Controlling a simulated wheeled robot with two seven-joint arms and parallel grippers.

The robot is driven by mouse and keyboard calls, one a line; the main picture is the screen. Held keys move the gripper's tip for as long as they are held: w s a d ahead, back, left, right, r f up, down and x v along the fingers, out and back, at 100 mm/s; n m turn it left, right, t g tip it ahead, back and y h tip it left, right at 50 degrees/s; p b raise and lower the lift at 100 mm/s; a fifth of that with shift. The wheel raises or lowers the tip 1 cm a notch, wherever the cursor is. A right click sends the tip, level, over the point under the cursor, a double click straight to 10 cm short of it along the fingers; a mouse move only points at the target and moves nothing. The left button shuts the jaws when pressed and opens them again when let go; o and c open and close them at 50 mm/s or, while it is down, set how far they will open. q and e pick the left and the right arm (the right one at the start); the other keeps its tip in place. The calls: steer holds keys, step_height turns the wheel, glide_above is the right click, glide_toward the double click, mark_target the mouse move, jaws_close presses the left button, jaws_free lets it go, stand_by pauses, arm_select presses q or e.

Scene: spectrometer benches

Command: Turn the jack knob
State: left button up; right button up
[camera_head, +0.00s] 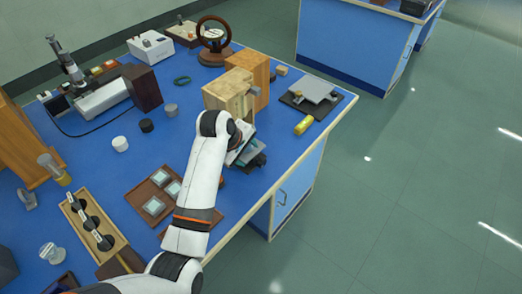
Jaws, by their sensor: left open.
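My left arm, white with an orange band, reaches up from the bottom over the blue bench. My left gripper (249,156) is near the bench's right edge, in front of a pale wooden block. It is open; its fingers are partly hidden by the wrist, and I cannot tell whether anything lies between them. A low device with a grey metal plate on a dark base (297,103), possibly the jack, sits to the right and farther back, apart from the gripper. I cannot clearly make out a knob on it. My right gripper is not in view.
A yellow cylinder (303,125) lies near the bench edge. Wooden blocks (226,94) stand behind the gripper. A brown handwheel (214,36) is at the back. A wooden tray (146,188) with square plates lies left of my arm. Open floor (410,190) is to the right.

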mark_target(260, 161)
arm_select(q)
steer(key=x, duration=1)
steer(key=shift+w+d+b, duration=0.15)
steer(key=shift+d+b, duration=0.2)
steer(key=shift+w+d+f, duration=0.1)
steer(key=shift+w+f, duration=0.05)
steer(key=shift+f, duration=0.2)
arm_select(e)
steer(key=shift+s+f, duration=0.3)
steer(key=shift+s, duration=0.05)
arm_select(q)
steer(key=shift+c, duration=1.1)
steer(key=c, duration=0.8)
steer(key=shift+o, duration=0.2)
steer(key=shift+r, duration=0.1)
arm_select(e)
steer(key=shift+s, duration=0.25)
